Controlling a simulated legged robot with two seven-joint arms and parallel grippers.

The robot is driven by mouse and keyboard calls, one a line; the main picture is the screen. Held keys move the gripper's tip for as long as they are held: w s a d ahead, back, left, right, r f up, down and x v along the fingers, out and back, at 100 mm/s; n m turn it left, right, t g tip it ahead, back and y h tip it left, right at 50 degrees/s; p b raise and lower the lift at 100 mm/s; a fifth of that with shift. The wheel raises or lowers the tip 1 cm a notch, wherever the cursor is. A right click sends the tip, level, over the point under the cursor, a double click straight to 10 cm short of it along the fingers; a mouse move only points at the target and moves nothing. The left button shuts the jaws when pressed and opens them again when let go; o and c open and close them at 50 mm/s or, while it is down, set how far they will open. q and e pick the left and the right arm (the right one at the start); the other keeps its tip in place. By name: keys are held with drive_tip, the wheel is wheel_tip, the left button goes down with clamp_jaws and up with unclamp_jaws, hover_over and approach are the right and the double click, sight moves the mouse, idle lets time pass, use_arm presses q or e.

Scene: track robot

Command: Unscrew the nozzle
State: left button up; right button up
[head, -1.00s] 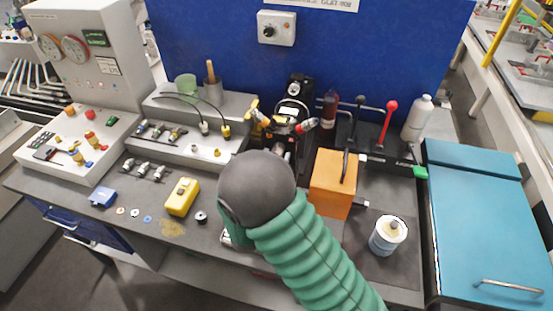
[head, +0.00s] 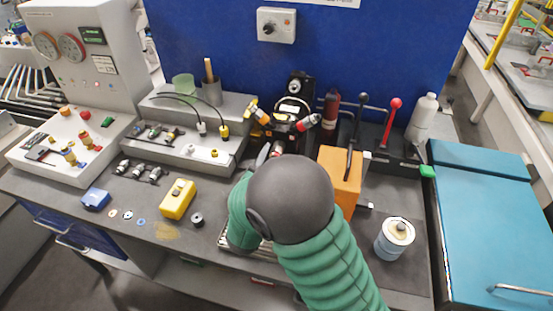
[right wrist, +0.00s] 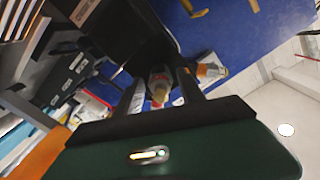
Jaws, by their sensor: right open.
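A dark fixture (head: 294,84) with yellow-and-black and red-tipped parts stands at the back middle of the bench. A grey cylindrical part with a tan tip, which looks like the nozzle (right wrist: 160,88), shows between the fingers in the right wrist view. My right gripper (right wrist: 160,80) is open, its two dark fingers on either side of that part with gaps visible. I cannot tell whether they touch it. In the head view my green right arm and its dark grey joint hide most of the gripper, just in front of the fixture. My left gripper is not in view.
An orange block (head: 341,172) and black- and red-knobbed levers (head: 391,116) stand right of the fixture. A white tin (head: 394,240) is at the front right. A yellow box (head: 178,198) and a blue box (head: 95,198) lie left. A blue panel (head: 400,50) closes the back.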

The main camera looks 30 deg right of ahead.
drive_tip(key=shift+f+m+b, duration=0.15)
drive_tip(key=shift+m+b, duration=2.85)
drive_tip(key=shift+b, duration=0.3)
drive_tip(key=shift+m, duration=0.3)
drive_tip(key=shift+b, duration=0.3)
drive_tip(key=shift+r, duration=0.2)
clamp_jaws()
